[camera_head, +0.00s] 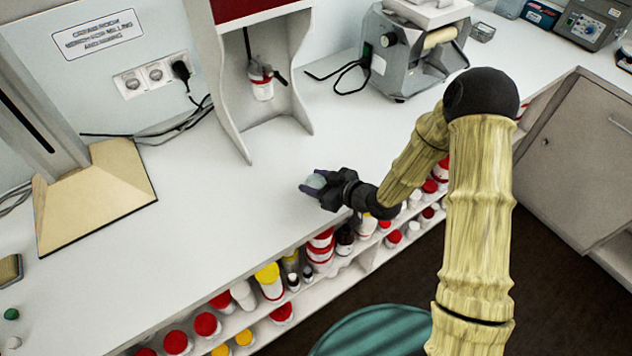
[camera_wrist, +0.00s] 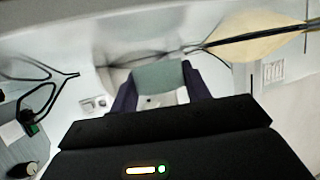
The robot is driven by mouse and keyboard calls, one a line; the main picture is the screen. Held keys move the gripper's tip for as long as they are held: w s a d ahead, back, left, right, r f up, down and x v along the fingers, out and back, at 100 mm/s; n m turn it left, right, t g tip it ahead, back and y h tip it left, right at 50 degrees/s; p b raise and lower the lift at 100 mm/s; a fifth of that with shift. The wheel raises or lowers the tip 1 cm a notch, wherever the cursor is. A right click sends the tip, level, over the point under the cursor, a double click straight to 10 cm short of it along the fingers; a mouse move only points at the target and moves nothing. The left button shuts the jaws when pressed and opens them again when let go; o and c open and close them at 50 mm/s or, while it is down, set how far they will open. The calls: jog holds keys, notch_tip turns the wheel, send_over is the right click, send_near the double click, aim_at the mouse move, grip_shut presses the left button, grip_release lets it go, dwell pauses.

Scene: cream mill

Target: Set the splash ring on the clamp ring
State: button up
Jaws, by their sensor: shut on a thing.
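My gripper (camera_head: 312,181) is over the front part of the white bench, its dark purple fingers pointing left. It is shut on a pale grey-green piece, which I take to be the splash ring (camera_head: 317,181). In the wrist view the splash ring (camera_wrist: 160,77) shows as a short grey-green band between the two fingers. A white jar (camera_head: 263,90) with a red upper part is held in the open-fronted mixing stand (camera_head: 228,90), left of and behind my gripper. I cannot make out the clamp ring for certain; it may be the dark and red fitting around the jar.
A grey roller mill (camera_head: 400,60) stands at the back right. A wooden-based stand (camera_head: 95,195) is at the left. Cables lie along the back. Below the bench edge, a shelf (camera_head: 240,320) holds several capped jars. The bench between gripper and mixing stand is clear.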

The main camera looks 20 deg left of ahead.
jog(key=shift+r+p, duration=0.3)
jog(key=shift+r, duration=0.35)
